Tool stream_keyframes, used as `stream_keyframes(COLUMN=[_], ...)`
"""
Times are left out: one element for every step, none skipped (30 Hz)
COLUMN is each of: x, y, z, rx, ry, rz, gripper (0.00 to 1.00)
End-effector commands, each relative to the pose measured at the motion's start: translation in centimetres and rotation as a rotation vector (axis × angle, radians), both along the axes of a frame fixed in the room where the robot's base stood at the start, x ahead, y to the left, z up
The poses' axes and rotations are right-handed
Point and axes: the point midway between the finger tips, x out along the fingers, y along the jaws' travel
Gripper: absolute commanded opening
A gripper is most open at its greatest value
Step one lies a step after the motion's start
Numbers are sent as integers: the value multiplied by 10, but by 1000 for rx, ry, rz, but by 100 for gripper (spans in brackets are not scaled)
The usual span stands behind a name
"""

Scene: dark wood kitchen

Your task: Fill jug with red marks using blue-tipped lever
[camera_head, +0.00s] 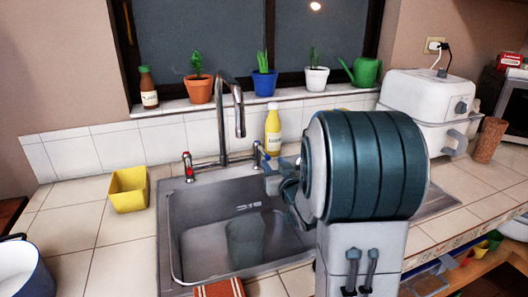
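The tap (233,110) stands behind the metal sink. A lever with a blue tip (257,147) is at the right of its base, and a lever with a red tip (188,167) is at the left. My gripper (272,172) is close to the blue-tipped lever, at its lower right. I cannot tell whether they touch, and my arm partly hides the fingers. A dim, greyish jug-like vessel (245,238) stands in the sink basin (190,225), below the spout. I cannot make out red marks on it, and no water stream is visible.
A yellow tub (128,189) stands left of the sink, and a yellow bottle (273,132) stands behind my gripper. Potted plants (264,82) line the windowsill. A white appliance (427,107) stands at the right. The left counter is mostly clear.

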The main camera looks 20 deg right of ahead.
Motion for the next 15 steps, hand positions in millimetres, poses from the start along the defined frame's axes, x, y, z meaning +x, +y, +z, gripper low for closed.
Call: stream_keyframes(x=[11,18,25,31,37,44,49,54,60,64,67,72,74,77,79], y=[1,1,1,1,1,1,1,1,1,1,1,1,1,1,1], z=[1,0,0,0,0,0,1,0,0,0,0,0,0,0,1], rx=[0,-1,-1,-1,0,0,0,0,0,-1,-1,-1,0,0,0], ry=[1,2,2,2,2,2,1,1,2,2,2,2,2,1,0], rz=[2,2,3,3,2,1,1,1,1,1,1,1,1,1,1], gripper=[35,35,35,35,35,35,35,35,35,35,35,35,35,35,35])
